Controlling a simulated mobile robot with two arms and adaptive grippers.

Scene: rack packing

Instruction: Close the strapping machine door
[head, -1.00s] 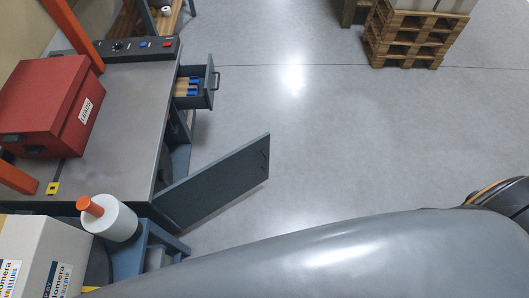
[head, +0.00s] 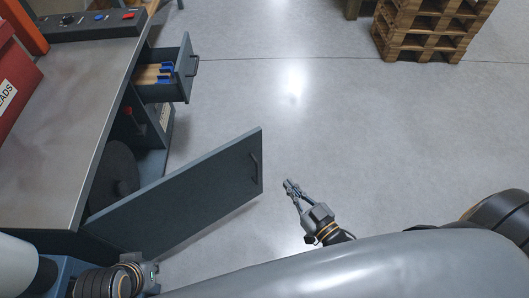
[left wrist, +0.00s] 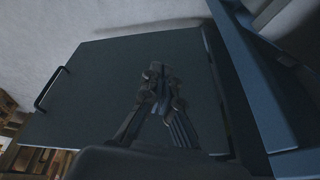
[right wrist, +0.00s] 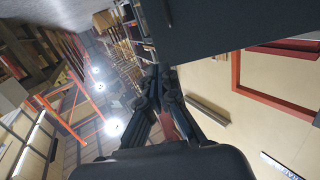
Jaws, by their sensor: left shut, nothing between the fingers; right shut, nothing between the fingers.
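The strapping machine (head: 85,115) is a grey-topped cabinet at the left of the head view. Its dark grey door (head: 190,195) stands swung out, with a thin handle (head: 254,166) near the free edge. My right gripper (head: 290,185) is shut and empty, right of that free edge and apart from it. The right wrist view shows its fingertips (right wrist: 155,73) below the dark door panel (right wrist: 225,25). My left gripper (head: 153,272) is partly visible below the door's lower left part. In the left wrist view its shut, empty fingers (left wrist: 158,75) are in front of the door face (left wrist: 105,85); contact is unclear.
An open drawer (head: 187,82) sticks out above the cabinet opening. A dark round reel (head: 118,168) shows inside. A red box (head: 12,85) sits on the tabletop. Wooden pallets (head: 425,30) stand at the upper right. The floor right of the door is clear.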

